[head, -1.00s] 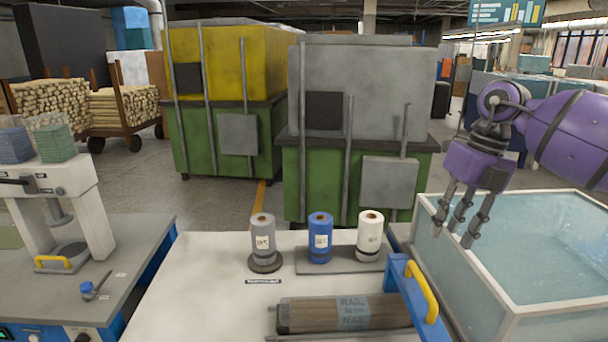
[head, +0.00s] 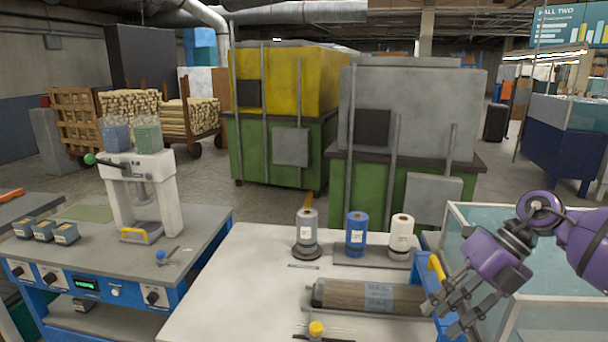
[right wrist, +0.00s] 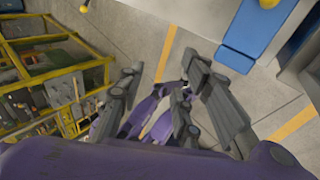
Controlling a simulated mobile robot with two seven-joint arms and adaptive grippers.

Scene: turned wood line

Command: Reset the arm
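My right gripper (head: 446,314) hangs at the lower right of the head view, pointing down and left beside the worktable's right end. Its grey fingers are spread with nothing between them. In the right wrist view the fingers (right wrist: 162,72) stand apart over bare floor. Purple parts of my own body show behind them. My left gripper is in neither view.
A white worktable (head: 240,275) holds grey (head: 307,230), blue (head: 356,236) and white (head: 400,234) rolls and a wrapped wood bundle (head: 365,297). A glass-walled tank (head: 465,225) stands right. A press (head: 140,190) stands left. A yellow-railed rack (right wrist: 60,75) shows in the wrist view.

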